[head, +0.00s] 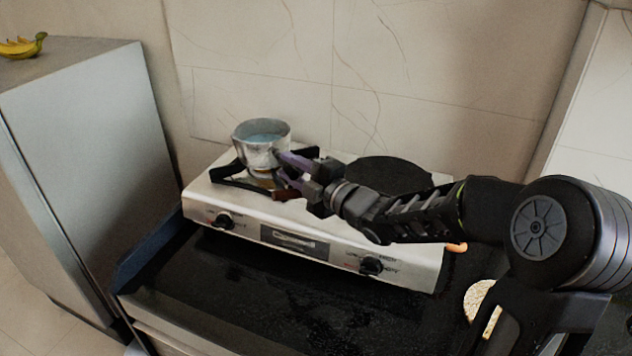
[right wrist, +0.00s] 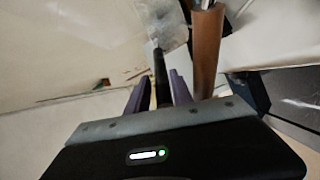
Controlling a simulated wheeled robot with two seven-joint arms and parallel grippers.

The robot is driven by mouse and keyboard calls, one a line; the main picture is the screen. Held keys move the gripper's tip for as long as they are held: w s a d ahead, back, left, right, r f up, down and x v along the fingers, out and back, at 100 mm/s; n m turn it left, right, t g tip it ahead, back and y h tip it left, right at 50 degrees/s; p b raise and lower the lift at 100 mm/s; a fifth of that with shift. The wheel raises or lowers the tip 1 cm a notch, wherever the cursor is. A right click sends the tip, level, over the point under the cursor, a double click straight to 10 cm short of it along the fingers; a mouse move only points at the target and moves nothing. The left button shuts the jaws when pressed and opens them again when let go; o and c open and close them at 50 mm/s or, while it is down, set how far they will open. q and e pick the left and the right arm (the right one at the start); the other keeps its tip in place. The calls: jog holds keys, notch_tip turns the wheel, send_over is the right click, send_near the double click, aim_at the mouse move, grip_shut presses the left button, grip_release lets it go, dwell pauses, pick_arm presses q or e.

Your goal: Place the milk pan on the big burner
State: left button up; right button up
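The silver milk pan (head: 258,155), with bluish contents, is upright over the left burner grate (head: 228,180) of the white stove (head: 275,222). I cannot tell whether it rests on the grate. A short reddish-brown handle (head: 287,195) shows below my right gripper (head: 284,167). The right fingers point left at the pan's side. In the right wrist view, the two purple fingers (right wrist: 157,95) stand apart with a dark bar (right wrist: 160,70) between them. The brown handle (right wrist: 206,50) lies outside, right of them. A flat black disc (head: 388,175) covers the stove's right side. My left gripper is out of view.
The tiled wall (head: 350,60) stands close behind the stove. A grey cabinet (head: 85,150) with bananas (head: 22,46) on top is at left. A round speckled item (head: 480,298) lies at right on the black counter (head: 270,300), which is clear in front of the stove.

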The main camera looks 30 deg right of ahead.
jog(key=b+v, duration=0.1)
jog(key=v, duration=0.9)
jog(key=shift+s, duration=0.3)
